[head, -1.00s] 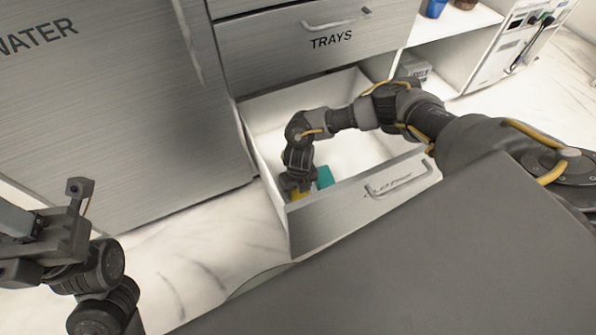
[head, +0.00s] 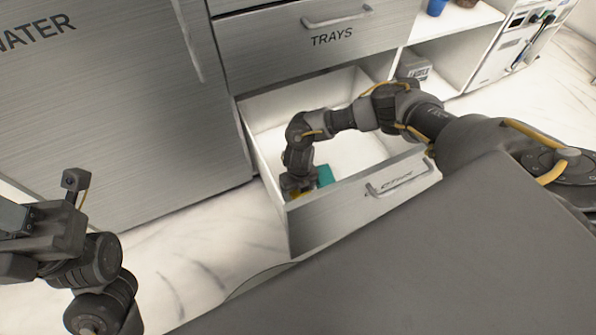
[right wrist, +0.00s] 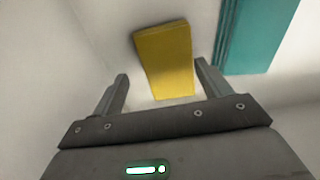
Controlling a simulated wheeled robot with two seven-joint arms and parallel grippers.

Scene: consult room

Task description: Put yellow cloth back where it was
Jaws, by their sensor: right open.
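The yellow cloth (right wrist: 164,60) lies flat in the open lower drawer (head: 340,215), near its front left corner. In the right wrist view it is between and just beyond the fingers, with a small gap on each side. Only a sliver of it shows in the head view. My right gripper (right wrist: 160,88) is open and reaches down into the drawer above the cloth. A teal cloth (right wrist: 255,35) lies to the right of the yellow one; it also shows in the head view (head: 325,176). Part of my left arm shows at the lower left, but its fingertips cannot be made out.
The closed TRAYS drawer (head: 320,40) is above the open one. The WATER cabinet (head: 110,110) stands on the left. A shelf with a small labelled box (head: 415,69) is on the right. The drawer's back is bare, and its left wall is close to my right gripper.

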